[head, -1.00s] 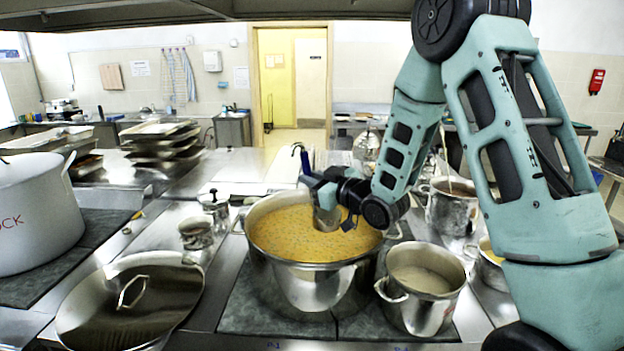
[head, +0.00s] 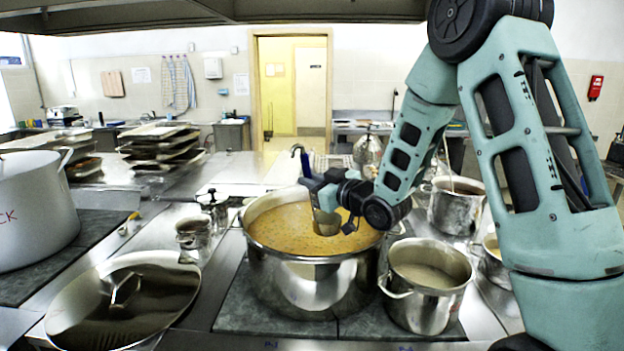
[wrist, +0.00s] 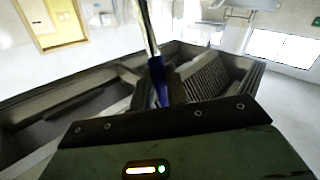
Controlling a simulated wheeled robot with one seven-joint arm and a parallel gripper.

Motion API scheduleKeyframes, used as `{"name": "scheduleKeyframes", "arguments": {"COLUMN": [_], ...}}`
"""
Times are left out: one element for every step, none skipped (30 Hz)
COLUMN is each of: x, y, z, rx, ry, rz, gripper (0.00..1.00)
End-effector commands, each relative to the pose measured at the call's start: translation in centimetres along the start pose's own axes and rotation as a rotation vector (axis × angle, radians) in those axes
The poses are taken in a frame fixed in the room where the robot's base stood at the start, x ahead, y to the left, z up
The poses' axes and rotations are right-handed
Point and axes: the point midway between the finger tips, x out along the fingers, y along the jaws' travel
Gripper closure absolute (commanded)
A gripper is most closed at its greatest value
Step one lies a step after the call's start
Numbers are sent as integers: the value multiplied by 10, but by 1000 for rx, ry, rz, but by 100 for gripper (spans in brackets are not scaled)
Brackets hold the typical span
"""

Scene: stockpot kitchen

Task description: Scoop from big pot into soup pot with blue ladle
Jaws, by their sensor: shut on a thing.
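A big steel pot (head: 310,288) full of orange-brown soup (head: 285,228) stands in the middle of the counter. My gripper (head: 308,184) is above its far rim, shut on the blue ladle (head: 305,162). The ladle's handle is upright, and its steel bowl (head: 326,223) is over or partly in the soup; I cannot tell how deep. In the wrist view the blue handle (wrist: 160,85) stands at the dark jaws (wrist: 165,122). A smaller steel pot (head: 425,305) with pale liquid, perhaps the soup pot, stands close to the right of the big pot.
A white stockpot (head: 35,215) stands at the left. A large lid (head: 125,310) lies front left. Small steel jars (head: 193,236) stand left of the big pot. Another steel pot (head: 457,210) with a utensil stands behind right. Stacked trays (head: 160,150) are at the back left.

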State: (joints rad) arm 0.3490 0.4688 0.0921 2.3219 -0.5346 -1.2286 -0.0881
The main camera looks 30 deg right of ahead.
Motion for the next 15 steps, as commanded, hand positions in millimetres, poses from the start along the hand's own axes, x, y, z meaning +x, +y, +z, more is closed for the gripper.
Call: {"name": "scheduleKeyframes", "arguments": {"x": [0, 0, 0, 0, 0, 1, 1, 1, 1, 1, 1, 1, 1, 1, 1], "y": [-2, -3, -4, -4, -5, -6, -7, -7, -8, -9, -10, -10, -11, -12, -12], "z": [10, 13, 16, 19, 22, 26, 28, 31, 35, 38, 40, 44, 47, 50, 53], "rx": [-1, -1, -1, -1, -1, -1, -1, -1, -1, -1, -1, -1, -2, -2, -2], "ry": [2, 2, 2, 2, 2, 2, 2, 2, 2, 2, 2, 2, 2, 2, 2], "rz": [0, 0, 0, 0, 0, 0, 0, 0, 0, 0, 0, 0, 0, 0, 0], "gripper": [100, 100, 100, 100, 100, 100, 100, 100, 100, 100, 100, 100, 100, 100, 100]}}
